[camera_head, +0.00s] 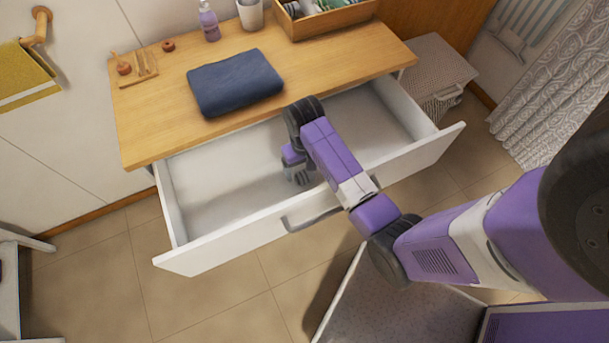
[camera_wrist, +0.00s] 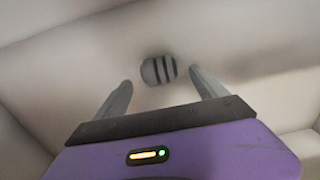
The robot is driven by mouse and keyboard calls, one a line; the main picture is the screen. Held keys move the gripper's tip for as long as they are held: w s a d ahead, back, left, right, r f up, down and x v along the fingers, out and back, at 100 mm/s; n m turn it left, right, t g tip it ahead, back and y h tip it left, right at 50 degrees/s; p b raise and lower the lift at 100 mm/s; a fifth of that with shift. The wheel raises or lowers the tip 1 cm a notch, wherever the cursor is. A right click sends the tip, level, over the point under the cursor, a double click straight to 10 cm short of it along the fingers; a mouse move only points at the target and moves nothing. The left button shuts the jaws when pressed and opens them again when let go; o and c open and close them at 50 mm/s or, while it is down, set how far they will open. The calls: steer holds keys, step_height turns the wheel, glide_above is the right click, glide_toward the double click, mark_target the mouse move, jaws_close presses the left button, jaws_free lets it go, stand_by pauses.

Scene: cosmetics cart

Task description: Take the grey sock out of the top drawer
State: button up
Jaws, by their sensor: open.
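The top drawer (camera_head: 215,196) is pulled open below the wooden top in the head view. My gripper (camera_head: 298,178) points down inside the drawer, near its middle. In the wrist view a small grey thing with dark stripes, seemingly the grey sock (camera_wrist: 158,70), lies on the drawer's pale floor. My open gripper (camera_wrist: 160,88) has one finger to each side of it in that picture, with the sock a little beyond the fingertips. No contact shows. In the head view the sock is not visible, likely hidden by my gripper and arm.
A folded blue towel (camera_head: 235,82) lies on the wooden top (camera_head: 150,128). A lotion bottle (camera_head: 209,20), a white cup (camera_head: 250,14) and a wooden box (camera_head: 325,22) stand at its back. The drawer front (camera_head: 225,246) and side walls surround my gripper. A woven basket (camera_head: 435,72) stands to the right.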

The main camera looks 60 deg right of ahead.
mark_target(304, 173)
steer(key=shift+s+a+f, duration=0.1)
steer(key=shift+s+f, duration=0.05)
steer(key=shift+f, duration=1.75)
steer(key=c, duration=1.4)
steer(key=shift+r, duration=0.1)
steer(key=shift+r+p, duration=2.3)
steer(key=shift+r, duration=7.65)
